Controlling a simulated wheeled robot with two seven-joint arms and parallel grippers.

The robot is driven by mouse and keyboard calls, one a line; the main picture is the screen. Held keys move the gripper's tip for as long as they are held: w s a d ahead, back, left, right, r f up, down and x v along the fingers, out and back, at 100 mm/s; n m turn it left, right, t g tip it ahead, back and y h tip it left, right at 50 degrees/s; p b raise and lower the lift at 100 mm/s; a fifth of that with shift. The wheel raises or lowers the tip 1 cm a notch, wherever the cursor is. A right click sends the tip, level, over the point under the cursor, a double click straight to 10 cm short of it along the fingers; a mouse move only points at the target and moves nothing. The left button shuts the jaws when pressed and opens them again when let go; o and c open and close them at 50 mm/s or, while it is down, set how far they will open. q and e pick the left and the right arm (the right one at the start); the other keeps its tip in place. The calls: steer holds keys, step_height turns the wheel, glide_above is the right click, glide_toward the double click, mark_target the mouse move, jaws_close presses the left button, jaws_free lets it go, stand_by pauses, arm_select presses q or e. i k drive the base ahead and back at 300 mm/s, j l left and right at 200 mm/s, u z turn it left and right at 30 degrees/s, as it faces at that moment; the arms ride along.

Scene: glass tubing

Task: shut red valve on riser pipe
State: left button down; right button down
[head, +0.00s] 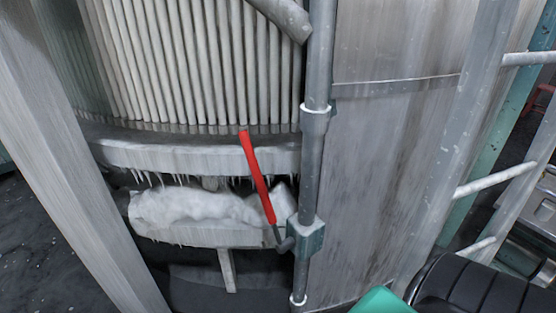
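The red valve handle (257,175) is a long straight lever. It slants from upper left down to lower right, its lower end joined by a short grey stem to a grey valve body (309,239) on the riser pipe. The riser pipe (318,65) is a grey vertical tube running from the top of the head view down past the valve, with a collar (315,118) above it. The lever's upper end stands clear to the left of the pipe. Neither gripper can be made out in this view, and nothing is seen touching the lever.
Behind the lever are vertical tubes (190,60), an icy ledge (200,155) and a frosted horizontal part (190,207). A wide grey panel (385,150) stands right of the pipe. A ladder (490,185) is at right, a slanted beam (75,170) at left. Black and teal parts fill the lower right.

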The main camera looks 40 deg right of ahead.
mark_target(281, 247)
steer(key=i+j+z, duration=0.45)
steer(key=j+z, duration=0.15)
steer(key=i+j+z, duration=0.15)
steer(key=j+z, duration=0.15)
steer(key=j, duration=0.25)
